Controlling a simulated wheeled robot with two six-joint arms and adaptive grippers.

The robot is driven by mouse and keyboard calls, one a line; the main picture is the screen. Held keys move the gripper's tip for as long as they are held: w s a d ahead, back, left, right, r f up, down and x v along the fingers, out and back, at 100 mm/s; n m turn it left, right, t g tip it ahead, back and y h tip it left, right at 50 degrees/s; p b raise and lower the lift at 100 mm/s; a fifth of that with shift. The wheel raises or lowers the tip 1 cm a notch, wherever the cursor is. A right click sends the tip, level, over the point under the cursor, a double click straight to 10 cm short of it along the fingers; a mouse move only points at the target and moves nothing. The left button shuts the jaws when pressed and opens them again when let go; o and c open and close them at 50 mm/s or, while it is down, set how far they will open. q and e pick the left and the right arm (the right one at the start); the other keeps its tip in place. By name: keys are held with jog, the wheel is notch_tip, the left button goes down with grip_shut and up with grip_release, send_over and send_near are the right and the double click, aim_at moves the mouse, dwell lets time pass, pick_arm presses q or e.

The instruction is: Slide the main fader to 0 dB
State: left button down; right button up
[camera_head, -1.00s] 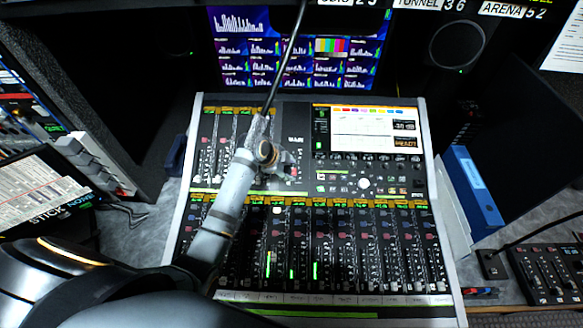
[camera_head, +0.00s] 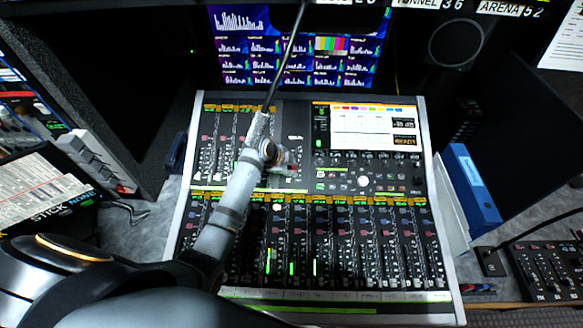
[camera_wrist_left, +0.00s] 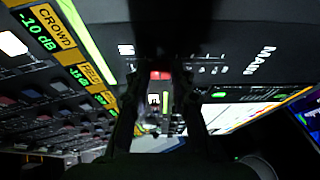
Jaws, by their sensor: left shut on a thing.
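The main fader is on the mixing console (camera_head: 323,296), under the "MAIN" label (camera_wrist_left: 260,60) seen in the left wrist view. Its red cap (camera_wrist_left: 160,76) sits between the fingers of my left gripper (camera_wrist_left: 160,98). In the head view my left gripper (camera_head: 286,160) is low over the main section, left of the console's screen, and is shut on the cap. The gripper covers most of the fader there, and I cannot read its position against the scale. My right gripper is in neither view.
The console's screen (camera_head: 361,128) is lit right of my gripper. Rows of channel faders lie below, and one strip reads "CROWD -10 dB" (camera_wrist_left: 47,35). A blue binder (camera_head: 470,188) stands at the right. A monitor wall (camera_head: 335,60) is behind.

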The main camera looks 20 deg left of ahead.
aim_at(296, 160)
pick_arm(q)
jog(key=shift+w+a+r, duration=0.15)
jog(key=shift+w+r, duration=0.05)
jog(key=shift+w, duration=0.35)
jog(key=shift+w+a+r, duration=0.2)
jog(key=shift+w+r, duration=0.05)
jog(key=shift+w, duration=0.3)
jog(key=shift+w+a+r, duration=0.15)
jog(key=shift+w+r, duration=0.05)
jog(key=shift+w, duration=0.35)
jog(key=c, duration=1.2)
grip_release()
jog(key=shift+o, duration=0.2)
jog(key=v, duration=1.2)
jog(key=shift+s, duration=0.1)
